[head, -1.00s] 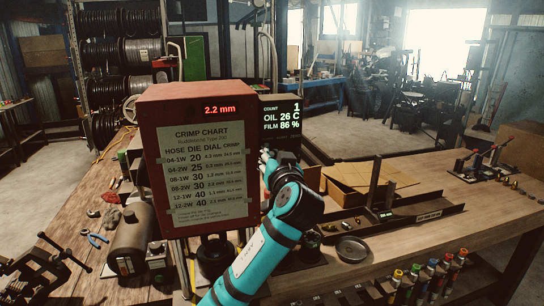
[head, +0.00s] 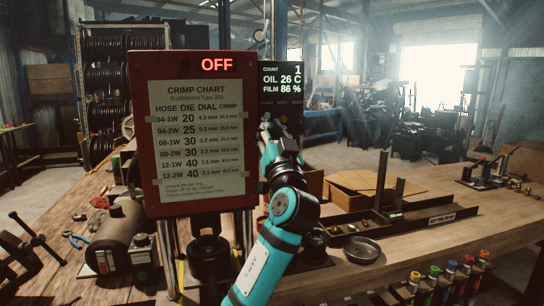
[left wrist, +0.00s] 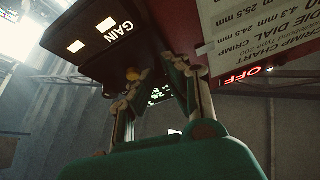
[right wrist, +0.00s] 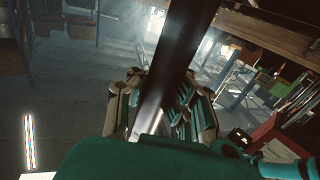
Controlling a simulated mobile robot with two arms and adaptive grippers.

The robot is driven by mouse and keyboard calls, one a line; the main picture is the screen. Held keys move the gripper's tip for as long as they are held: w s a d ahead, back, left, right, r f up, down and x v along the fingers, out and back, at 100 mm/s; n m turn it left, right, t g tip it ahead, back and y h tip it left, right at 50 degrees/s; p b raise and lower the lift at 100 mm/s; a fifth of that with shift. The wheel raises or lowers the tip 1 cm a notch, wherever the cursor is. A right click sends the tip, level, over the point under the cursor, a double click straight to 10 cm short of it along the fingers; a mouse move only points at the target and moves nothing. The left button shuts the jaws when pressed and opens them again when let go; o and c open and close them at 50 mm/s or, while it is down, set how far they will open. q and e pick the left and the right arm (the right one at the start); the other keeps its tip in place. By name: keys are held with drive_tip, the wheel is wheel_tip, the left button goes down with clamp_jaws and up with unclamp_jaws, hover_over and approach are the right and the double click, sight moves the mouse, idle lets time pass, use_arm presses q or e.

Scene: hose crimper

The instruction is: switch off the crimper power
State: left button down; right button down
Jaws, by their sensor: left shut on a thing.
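The crimper (head: 137,100) is a red box with a white crimp chart (head: 200,140) on its front. Its red display (head: 216,65) reads OFF, and this also shows reversed in the left wrist view (left wrist: 242,75). My left gripper (head: 268,132) is at the crimper's right side, just below the black count panel (head: 283,80). In the left wrist view its fingers (left wrist: 158,92) are shut on a small part, mostly hidden, beside a dark box marked GAIN (left wrist: 85,45). A small yellow piece (left wrist: 133,73) shows by one fingertip. My right gripper (right wrist: 156,105) shows only in its wrist view, with a dark bar (right wrist: 172,60) crossing between its fingers.
A grey cylinder (head: 117,232) lies on the wooden bench (head: 440,250) left of the crimper. A cardboard box (head: 350,190), a long dark tray (head: 425,212) and a round dish (head: 361,249) are to the right.

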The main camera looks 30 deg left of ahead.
use_arm(q)
drive_tip(key=f+t+y+b, duration=0.1)
drive_tip(key=b, duration=0.3)
drive_tip(key=shift+w, duration=0.15)
drive_tip(key=shift+r+b, duration=0.1)
drive_tip(key=shift+b, duration=0.2)
use_arm(e)
wheel_tip(320, 180, down, 6)
use_arm(q)
drive_tip(key=c, duration=1.4)
unclamp_jaws()
drive_tip(key=shift+r, duration=0.1)
drive_tip(key=v, duration=1.2)
drive_tip(key=shift+a, duration=0.1)
